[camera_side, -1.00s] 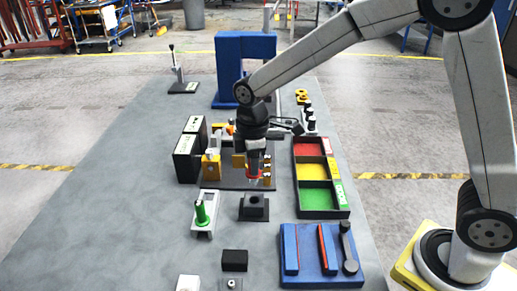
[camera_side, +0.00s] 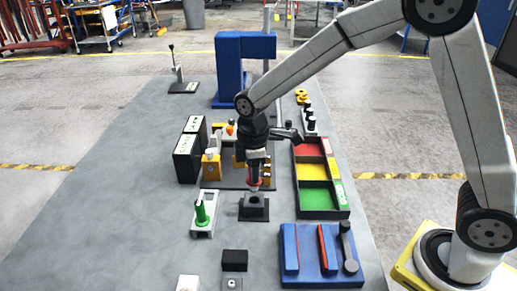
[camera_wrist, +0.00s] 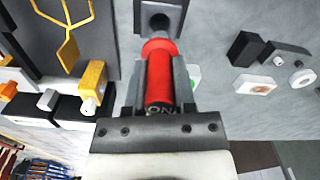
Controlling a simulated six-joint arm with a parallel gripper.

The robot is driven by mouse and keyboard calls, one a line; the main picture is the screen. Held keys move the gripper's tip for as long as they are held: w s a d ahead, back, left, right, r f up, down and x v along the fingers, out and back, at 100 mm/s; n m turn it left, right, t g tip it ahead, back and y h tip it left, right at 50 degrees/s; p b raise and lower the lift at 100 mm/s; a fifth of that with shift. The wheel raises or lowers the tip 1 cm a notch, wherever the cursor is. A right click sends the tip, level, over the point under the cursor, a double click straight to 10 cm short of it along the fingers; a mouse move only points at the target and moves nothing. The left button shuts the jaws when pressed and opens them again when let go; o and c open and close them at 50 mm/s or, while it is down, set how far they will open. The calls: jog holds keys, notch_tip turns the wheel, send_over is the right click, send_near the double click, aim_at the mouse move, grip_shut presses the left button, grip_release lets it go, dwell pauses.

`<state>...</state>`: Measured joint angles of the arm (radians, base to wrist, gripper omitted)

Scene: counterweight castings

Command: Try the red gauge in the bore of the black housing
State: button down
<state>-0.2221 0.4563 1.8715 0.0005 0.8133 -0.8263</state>
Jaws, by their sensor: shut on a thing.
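My gripper (camera_side: 254,182) is shut on the red gauge (camera_wrist: 159,72), which lies between the two fingers in the wrist view. In the side view a little of the red gauge (camera_side: 255,183) shows at the fingertips, just above the black housing (camera_side: 253,209). The black housing (camera_wrist: 178,12) is at the top of the wrist view, with its dark round bore (camera_wrist: 160,21) facing up. The gauge's end points toward the bore and appears just short of it. The exact gap between them cannot be told.
A green gauge (camera_side: 202,211) stands in a pale holder to the left. A tray with red, yellow and green compartments (camera_side: 345,207) is to the right. A blue rack (camera_side: 309,277) is in front, near a small black block (camera_side: 234,260). A fixture plate (camera_side: 228,184) lies behind the housing.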

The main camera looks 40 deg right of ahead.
aim_at(254, 190)
jog(key=shift+f, duration=1.15)
jog(key=shift+f, duration=2.15)
dwell(4.7)
